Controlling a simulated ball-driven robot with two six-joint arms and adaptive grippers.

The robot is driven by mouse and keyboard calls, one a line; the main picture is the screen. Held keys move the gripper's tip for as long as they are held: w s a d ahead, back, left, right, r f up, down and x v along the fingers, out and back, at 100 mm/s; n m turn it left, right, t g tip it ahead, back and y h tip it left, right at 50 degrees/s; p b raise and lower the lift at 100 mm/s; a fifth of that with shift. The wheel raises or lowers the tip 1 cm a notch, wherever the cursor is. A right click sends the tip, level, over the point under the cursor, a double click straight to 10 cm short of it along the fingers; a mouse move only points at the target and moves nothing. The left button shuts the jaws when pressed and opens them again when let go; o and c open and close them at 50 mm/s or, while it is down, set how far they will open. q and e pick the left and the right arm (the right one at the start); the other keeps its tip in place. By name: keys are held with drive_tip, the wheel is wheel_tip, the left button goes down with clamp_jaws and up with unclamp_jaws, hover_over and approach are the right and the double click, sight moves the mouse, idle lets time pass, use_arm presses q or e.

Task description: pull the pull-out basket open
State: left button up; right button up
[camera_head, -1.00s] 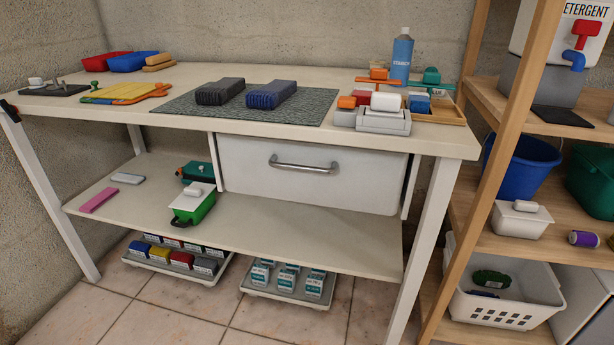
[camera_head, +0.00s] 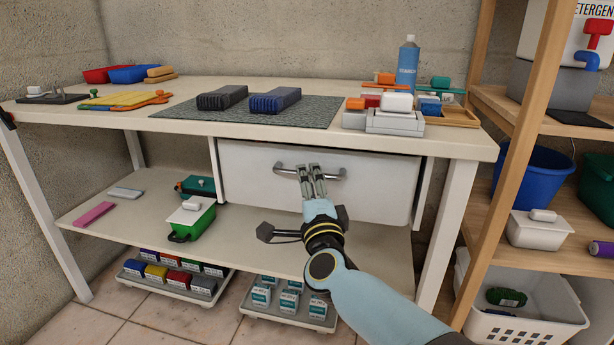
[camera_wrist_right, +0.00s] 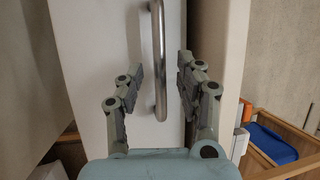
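The pull-out basket has a white front panel (camera_head: 250,180) under the worktop and looks closed. A curved metal handle (camera_head: 284,168) runs across its upper part. My right gripper (camera_head: 310,168) is in front of the handle, near its middle. In the right wrist view, the open right gripper (camera_wrist_right: 160,82) has one finger on each side of the handle (camera_wrist_right: 157,45), with gaps visible on both sides. The fingers hide part of the handle in the head view. My left gripper is not in view.
A green box with a white lid (camera_head: 190,219) stands on the lower shelf (camera_head: 130,226), left of my right arm. A table leg (camera_head: 445,235) and the wooden rack (camera_head: 515,160) stand to the right. Trays of small boxes sit on the floor below.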

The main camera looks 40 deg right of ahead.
drive_tip(key=shift+x, duration=1.15)
drive_tip(key=shift+w+d, duration=0.1)
drive_tip(key=shift+w, duration=0.1)
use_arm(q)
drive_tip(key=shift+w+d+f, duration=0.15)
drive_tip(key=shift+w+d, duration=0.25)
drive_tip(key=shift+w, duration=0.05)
